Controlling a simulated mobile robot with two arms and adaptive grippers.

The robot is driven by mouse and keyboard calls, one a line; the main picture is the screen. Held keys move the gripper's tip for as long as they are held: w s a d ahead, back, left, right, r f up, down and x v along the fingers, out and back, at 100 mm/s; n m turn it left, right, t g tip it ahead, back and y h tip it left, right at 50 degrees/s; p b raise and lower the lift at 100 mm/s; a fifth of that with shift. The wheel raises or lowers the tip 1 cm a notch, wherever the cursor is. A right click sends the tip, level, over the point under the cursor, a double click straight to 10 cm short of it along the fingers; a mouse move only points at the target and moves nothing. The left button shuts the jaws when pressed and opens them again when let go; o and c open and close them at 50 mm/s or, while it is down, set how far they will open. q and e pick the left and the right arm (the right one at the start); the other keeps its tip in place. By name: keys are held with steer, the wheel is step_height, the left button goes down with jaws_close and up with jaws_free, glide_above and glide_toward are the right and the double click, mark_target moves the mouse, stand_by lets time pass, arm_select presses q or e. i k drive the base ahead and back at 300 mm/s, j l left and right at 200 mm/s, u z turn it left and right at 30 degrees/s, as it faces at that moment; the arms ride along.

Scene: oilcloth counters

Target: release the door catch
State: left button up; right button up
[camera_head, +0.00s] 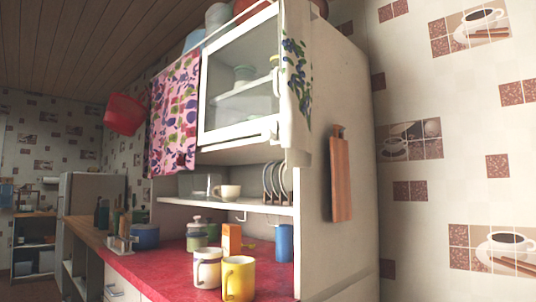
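A white wall cabinet has a glass-fronted door (238,137) in a white frame, tilted in this view and seen from below. The door looks shut, though I cannot be sure. A small white catch-like piece (274,128) sits at the door's lower right corner. It is small, so whether it is latched cannot be told. A jar and dishes show behind the glass. A white cloth with blue flowers (295,75) hangs over the cabinet's right edge, beside the door. Neither of my grippers is in view.
A pink patterned cloth (173,115) hangs left of the door. Below is an open shelf with a cup (227,191) and plates. The red counter (160,268) holds a white mug (207,268), a yellow mug (238,279) and jars. A cutting board (341,178) hangs on the side panel.

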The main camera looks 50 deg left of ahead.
mark_target(267, 134)
steer(key=u, duration=1.6)
